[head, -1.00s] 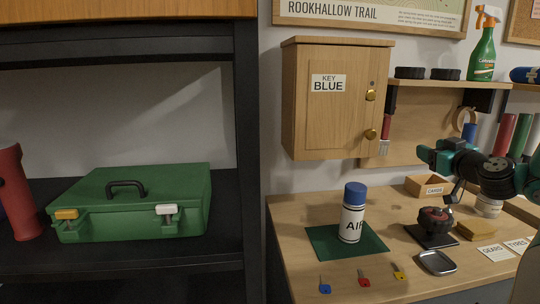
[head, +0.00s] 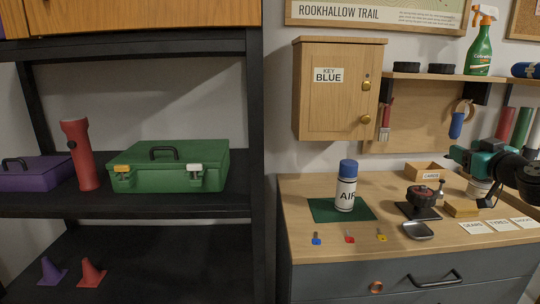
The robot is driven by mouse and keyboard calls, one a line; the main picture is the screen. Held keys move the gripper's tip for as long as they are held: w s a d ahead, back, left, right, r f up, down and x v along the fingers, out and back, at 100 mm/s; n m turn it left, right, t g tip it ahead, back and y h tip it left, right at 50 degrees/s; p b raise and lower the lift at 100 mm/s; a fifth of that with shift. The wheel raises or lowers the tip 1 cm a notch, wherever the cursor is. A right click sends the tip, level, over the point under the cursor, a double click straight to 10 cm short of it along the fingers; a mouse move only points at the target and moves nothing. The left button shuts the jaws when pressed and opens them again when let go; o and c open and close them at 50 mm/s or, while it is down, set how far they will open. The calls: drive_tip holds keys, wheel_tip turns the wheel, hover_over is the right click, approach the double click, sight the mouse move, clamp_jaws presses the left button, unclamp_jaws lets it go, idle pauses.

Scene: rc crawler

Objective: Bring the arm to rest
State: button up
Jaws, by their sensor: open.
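My arm reaches in from the right edge in the head view, teal and black, above the right part of the wooden workbench (head: 300,232). My gripper (head: 487,202) hangs at its end, small and dark, in front of a white container (head: 478,188). It is open, and I see nothing held in it. The arm is bent, with its end above the bench top near a yellow-brown block (head: 461,209).
A white AIR can (head: 346,190) stands on a green mat (head: 318,211). Beside it are a black-based device (head: 419,198), a metal dish (head: 417,231) and blue, red and yellow keys (head: 350,238). A cabinet (head: 328,106) hangs above. A dark shelf (head: 150,206) holds a green case (head: 170,167).

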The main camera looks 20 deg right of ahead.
drive_tip(key=w+a+r+n+g+y+p, duration=0.15)
drive_tip(key=a+n+g+y, duration=0.35)
drive_tip(key=a, duration=1.2)
drive_tip(key=w+a+r+n+g+y+p, duration=0.1)
drive_tip(key=a+g+y+p, duration=0.35)
drive_tip(key=a, duration=1.35)
drive_tip(key=s+a+n+g+y, duration=0.1)
drive_tip(key=s+a+g+y, duration=0.15)
drive_tip(key=s+a, duration=0.65)
drive_tip(key=s+a+g+h+p, duration=0.1)
drive_tip(key=s+a+g, duration=0.1)
drive_tip(key=s, duration=0.5)
drive_tip(key=s+a+g+h+p, duration=0.1)
drive_tip(key=s+a+g+h, duration=0.1)
drive_tip(key=s, duration=0.6)
drive_tip(key=shift+s+a+g, duration=0.3)
drive_tip(key=shift+a+g, duration=0.4)
drive_tip(key=shift+r, duration=0.1)
